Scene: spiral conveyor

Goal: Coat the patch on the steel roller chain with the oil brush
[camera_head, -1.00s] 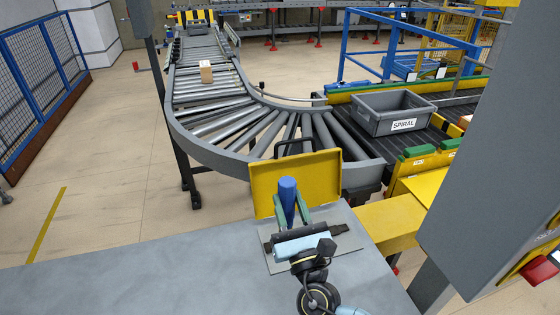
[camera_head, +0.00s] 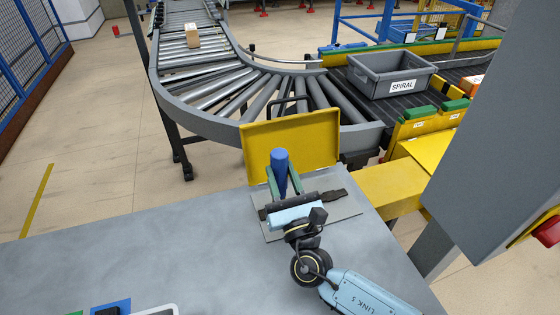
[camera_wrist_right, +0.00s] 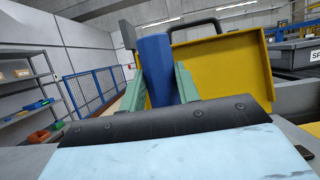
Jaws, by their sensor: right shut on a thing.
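My right gripper (camera_head: 282,176) has its green fingers shut on an upright blue cylinder, which looks like the handle of the oil brush (camera_head: 280,158). In the right wrist view the blue handle (camera_wrist_right: 157,68) stands between the two fingers (camera_wrist_right: 160,88). The brush's lower end is hidden behind the gripper. A dark strip (camera_head: 332,196), perhaps the steel roller chain, lies across a grey plate (camera_head: 335,212) on the table, partly behind my gripper. I cannot make out the patch, or whether the brush touches the strip. My left gripper is out of view.
An upright yellow panel with a dark handle (camera_head: 315,140) stands just behind the plate. The grey table (camera_head: 160,245) is clear to the left, except small items at its front edge. A curved roller conveyor (camera_head: 240,105) and a grey SPIRAL bin (camera_head: 390,75) lie beyond.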

